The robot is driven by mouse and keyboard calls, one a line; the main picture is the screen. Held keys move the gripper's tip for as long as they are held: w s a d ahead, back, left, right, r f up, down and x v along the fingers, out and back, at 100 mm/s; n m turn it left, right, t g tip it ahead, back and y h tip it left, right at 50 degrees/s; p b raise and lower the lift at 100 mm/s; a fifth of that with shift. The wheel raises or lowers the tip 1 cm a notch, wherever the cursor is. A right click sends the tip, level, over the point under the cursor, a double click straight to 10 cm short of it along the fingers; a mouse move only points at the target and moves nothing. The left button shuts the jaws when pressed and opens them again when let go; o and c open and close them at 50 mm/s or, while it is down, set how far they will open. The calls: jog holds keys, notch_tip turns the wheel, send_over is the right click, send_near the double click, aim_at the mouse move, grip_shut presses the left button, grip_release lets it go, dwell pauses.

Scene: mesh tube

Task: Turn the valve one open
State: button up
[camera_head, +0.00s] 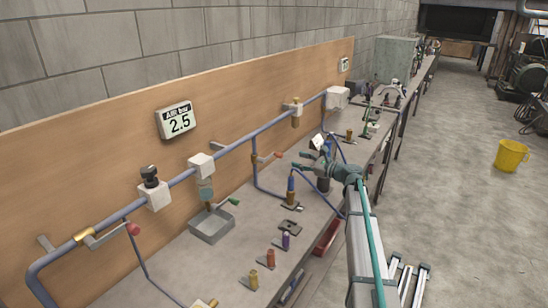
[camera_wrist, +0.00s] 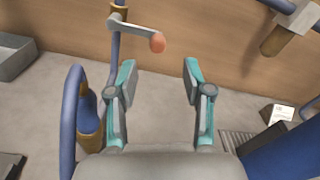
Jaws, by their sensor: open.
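A lever valve with a red-orange knob (camera_head: 278,154) sits on a vertical blue pipe below the main pipe, near the middle of the bench. It also shows at the top of the wrist view, where its grey lever points right and ends in the knob (camera_wrist: 157,42). My gripper (camera_wrist: 160,66) is open and empty, with the knob ahead of and between its fingertips, apart from them. Other levers are a red-knobbed one (camera_head: 133,229) at the left and a green-handled one (camera_head: 233,201) above a tray. I cannot read any label telling which is valve one.
A blue hose loop with a brass fitting (camera_wrist: 90,132) stands close left of my gripper in the wrist view. A grey tray (camera_head: 211,238) and small bottles are on the bench. A wall gauge (camera_head: 176,121) reads 2.5. A yellow bucket (camera_head: 511,156) stands on the floor.

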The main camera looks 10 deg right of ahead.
aim_at(283, 156)
jog(key=shift+m+y, duration=0.4)
jog(key=shift+m, duration=0.1)
jog(key=p+x, duration=0.1)
jog(key=x, duration=0.2)
jog(key=p+x, duration=0.1)
jog(key=x, duration=0.1)
jog(key=f+p+x, duration=0.1)
jog(key=x, duration=0.2)
jog(key=shift+w+a+f, duration=0.1)
jog(key=shift+w+a, duration=0.1)
jog(key=shift+w, duration=0.15)
jog(key=shift+w+a+f+p, duration=0.1)
jog(key=shift+w+a+p, duration=0.3)
jog(key=shift+a, duration=0.1)
jog(key=shift+c, duration=0.4)
grip_shut()
